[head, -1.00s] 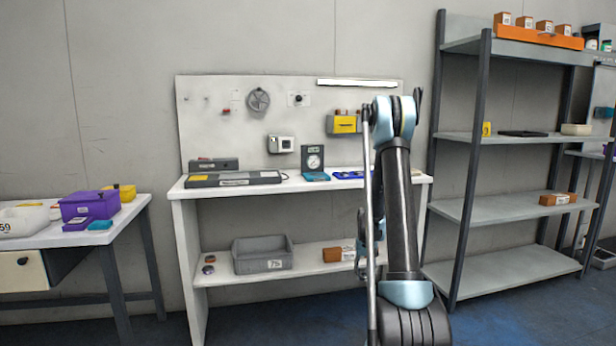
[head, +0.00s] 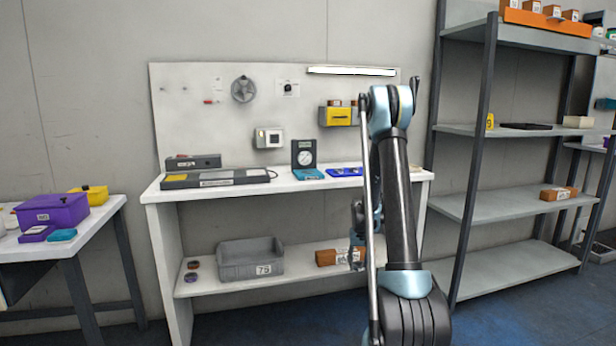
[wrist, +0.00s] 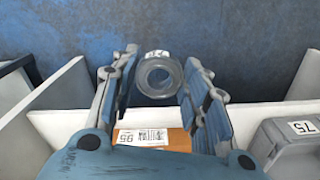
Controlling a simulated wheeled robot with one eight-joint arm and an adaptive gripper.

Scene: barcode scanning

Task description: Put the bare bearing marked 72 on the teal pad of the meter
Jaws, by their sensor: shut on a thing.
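In the wrist view my gripper (wrist: 161,62) is shut on a grey ring-shaped bearing (wrist: 158,95), its fingers on either side of it. A small white label shows on the bearing's far edge, too small to read. In the head view my gripper (head: 357,258) is mostly hidden behind my arm, low in front of the bench's lower shelf, and the bearing cannot be made out. The meter (head: 304,154), a dark upright block with a round dial, stands on the white bench top. Its teal pad (head: 309,174) lies at its foot and looks bare.
The white bench (head: 225,189) carries a long dark device (head: 216,179) left of the meter and blue trays (head: 346,171) to its right. Its lower shelf holds a grey bin marked 75 (head: 250,260) and an orange box (head: 328,257). A grey rack (head: 490,205) stands right.

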